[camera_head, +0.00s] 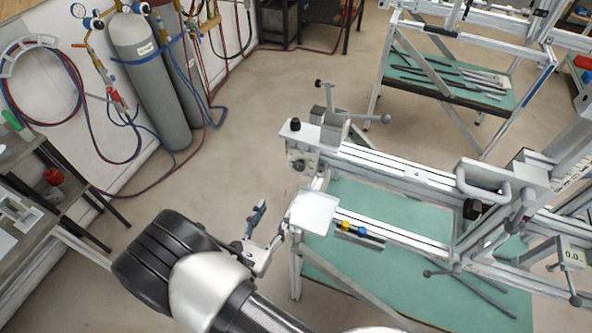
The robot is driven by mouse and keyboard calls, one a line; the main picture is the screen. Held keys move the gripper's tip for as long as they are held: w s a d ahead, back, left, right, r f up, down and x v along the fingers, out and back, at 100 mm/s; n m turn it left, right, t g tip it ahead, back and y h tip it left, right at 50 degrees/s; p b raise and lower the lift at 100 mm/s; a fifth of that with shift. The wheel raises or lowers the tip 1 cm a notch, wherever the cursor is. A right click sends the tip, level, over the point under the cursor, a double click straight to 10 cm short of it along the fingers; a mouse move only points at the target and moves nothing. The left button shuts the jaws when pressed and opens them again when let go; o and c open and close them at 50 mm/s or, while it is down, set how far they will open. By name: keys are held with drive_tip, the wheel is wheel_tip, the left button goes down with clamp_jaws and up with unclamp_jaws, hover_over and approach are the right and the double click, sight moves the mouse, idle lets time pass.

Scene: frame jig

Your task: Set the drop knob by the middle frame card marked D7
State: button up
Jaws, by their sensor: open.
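The frame jig (400,175) stands at the right, with a long grey rail running from upper left to lower right. At its left end is a grey head (318,133) with a small black knob (295,124) on top and a round dark dial or knob (299,163) on its face. I cannot tell which knob is the drop knob. A blank-looking pale plate (314,211) sits at the jig's near left corner. No D7 marking or set of frame cards can be made out.
Yellow (346,225) and blue (362,231) pieces lie beside the lower rail. A small box reading 0.0 (571,256) is at far right. Grey gas cylinders (150,80) stand upper left, and a shelf (40,190) at left. The central floor (240,140) is clear.

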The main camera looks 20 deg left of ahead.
sight(298, 169)
drive_tip(key=w, duration=0.5)
drive_tip(key=w+d, duration=0.1)
drive_tip(key=w, duration=0.4)
drive_tip(key=w+b, duration=0.1)
drive_tip(key=w, duration=0.4)
drive_tip(key=shift+w+d, duration=0.15)
drive_tip(key=shift+w, duration=0.2)
drive_tip(key=c, duration=1.1)
